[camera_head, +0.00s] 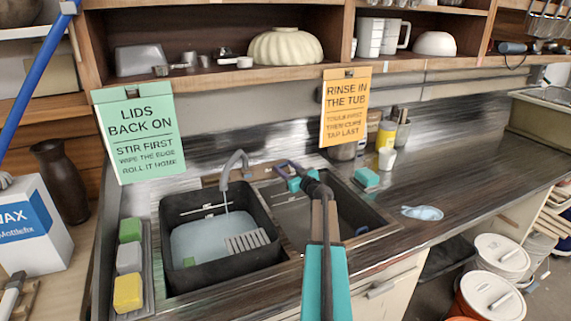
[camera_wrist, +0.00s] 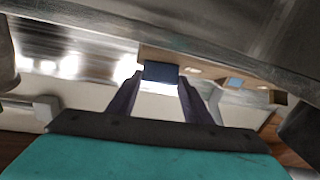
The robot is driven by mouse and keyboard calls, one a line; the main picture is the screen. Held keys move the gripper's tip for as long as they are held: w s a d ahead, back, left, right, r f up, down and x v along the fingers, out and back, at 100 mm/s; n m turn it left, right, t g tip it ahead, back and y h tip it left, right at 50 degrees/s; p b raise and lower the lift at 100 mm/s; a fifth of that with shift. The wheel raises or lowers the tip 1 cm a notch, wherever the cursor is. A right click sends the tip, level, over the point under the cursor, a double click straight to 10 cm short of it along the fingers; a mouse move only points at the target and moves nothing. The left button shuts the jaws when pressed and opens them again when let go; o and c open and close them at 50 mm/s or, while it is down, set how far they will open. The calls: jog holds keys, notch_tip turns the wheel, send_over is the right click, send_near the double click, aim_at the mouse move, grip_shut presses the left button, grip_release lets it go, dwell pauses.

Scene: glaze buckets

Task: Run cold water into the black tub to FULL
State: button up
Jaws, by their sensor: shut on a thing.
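The black tub (camera_head: 262,207) stands in the left sink basin under the grey spout (camera_head: 232,165). A thin stream of water (camera_head: 226,200) falls from the spout into the tub. Pale water (camera_head: 200,240) lies in the tub, its surface below a white mark (camera_head: 208,207) on the back inner wall; the mark's lettering is too small to read. My gripper (camera_head: 281,166) is right of the spout, at the back of the sink. In the wrist view my gripper (camera_wrist: 160,82) has its purple fingers shut on a dark blue block (camera_wrist: 160,72), apparently a tap handle.
A light slatted piece (camera_head: 247,241) shows in the tub, and a green bit (camera_head: 188,262) is at its left. Sponges (camera_head: 129,258) line a tray on the left. A second basin (camera_head: 345,205) lies under my arm. Two hanging signs (camera_head: 138,135) (camera_head: 346,108) are above the counter.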

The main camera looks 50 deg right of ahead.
jog(key=shift+d+r+n+y+p, duration=0.1)
jog(key=shift+d+n+y+p, duration=0.15)
jog(key=shift+n+y+p, duration=0.85)
jog(key=shift+d+r+n+y+p, duration=0.1)
jog(key=shift+d+n+y+p, duration=0.15)
jog(key=shift+n+y+p, duration=0.85)
jog(key=shift+d+f+n+g+y+p, duration=0.1)
jog(key=shift+n+g+y+p, duration=0.6)
jog(key=shift+n+y, duration=0.95)
jog(key=shift+n, duration=0.35)
jog(key=o, duration=1.1)
jog(key=shift+c, duration=0.2)
jog(key=shift+s, duration=0.1)
jog(key=b+v, duration=0.4)
jog(key=v, duration=0.9)
jog(key=shift+s, duration=0.35)
